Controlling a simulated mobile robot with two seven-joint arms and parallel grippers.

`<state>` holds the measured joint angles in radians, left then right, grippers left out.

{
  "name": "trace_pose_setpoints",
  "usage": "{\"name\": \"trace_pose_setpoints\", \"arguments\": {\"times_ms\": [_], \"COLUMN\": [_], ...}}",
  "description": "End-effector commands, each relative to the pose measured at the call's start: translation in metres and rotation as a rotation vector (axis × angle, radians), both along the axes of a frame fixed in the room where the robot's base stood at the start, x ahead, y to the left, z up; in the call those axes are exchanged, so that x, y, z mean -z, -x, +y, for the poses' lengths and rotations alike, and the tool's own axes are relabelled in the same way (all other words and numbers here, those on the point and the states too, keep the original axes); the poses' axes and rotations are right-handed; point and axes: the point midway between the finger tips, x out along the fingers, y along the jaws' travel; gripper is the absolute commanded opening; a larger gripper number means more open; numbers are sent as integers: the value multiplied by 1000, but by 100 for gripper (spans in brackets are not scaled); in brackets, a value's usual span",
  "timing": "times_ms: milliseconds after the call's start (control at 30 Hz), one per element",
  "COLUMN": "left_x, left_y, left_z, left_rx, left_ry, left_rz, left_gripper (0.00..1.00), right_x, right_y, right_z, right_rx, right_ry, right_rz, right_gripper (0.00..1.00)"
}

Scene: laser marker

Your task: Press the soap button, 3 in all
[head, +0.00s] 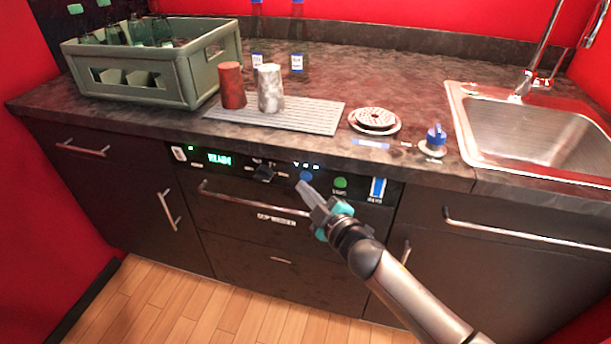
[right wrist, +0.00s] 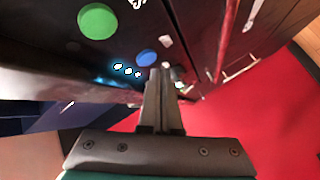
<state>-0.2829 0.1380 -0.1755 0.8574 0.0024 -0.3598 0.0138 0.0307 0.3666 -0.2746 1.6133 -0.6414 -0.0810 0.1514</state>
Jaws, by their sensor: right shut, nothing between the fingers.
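The blue round button (head: 306,175) is on the dark front panel of the machine under the counter; it also shows in the right wrist view (right wrist: 147,57). I take it for the soap button, but its lettering is too small to read. My right gripper (head: 303,187) is shut and empty, its tips just below the blue button. In the right wrist view the fingertips (right wrist: 163,72) end close to the button's edge. I cannot tell whether they touch it. Several small lit marks (right wrist: 128,71) sit near the button. My left gripper is not in view.
A drawer handle (head: 240,200) juts out below. The counter overhangs the panel.

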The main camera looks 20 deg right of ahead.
Motion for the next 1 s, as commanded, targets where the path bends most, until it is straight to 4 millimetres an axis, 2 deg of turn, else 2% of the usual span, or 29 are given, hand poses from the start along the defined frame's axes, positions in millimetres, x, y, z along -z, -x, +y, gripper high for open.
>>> {"name": "trace_pose_setpoints", "arguments": {"times_ms": [267,700,1000], "left_x": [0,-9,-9], "left_y": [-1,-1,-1], "left_z": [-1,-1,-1], "left_rx": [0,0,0], "left_ry": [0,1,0], "left_rz": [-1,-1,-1], "left_gripper": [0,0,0], "right_x": [0,0,0], "right_y": [1,35,42], "right_z": [1,24,28], "right_rx": [0,-1,1], "right_ry": [-1,-2,0], "right_rz": [0,1,-1], "right_gripper": [0,0,0]}}
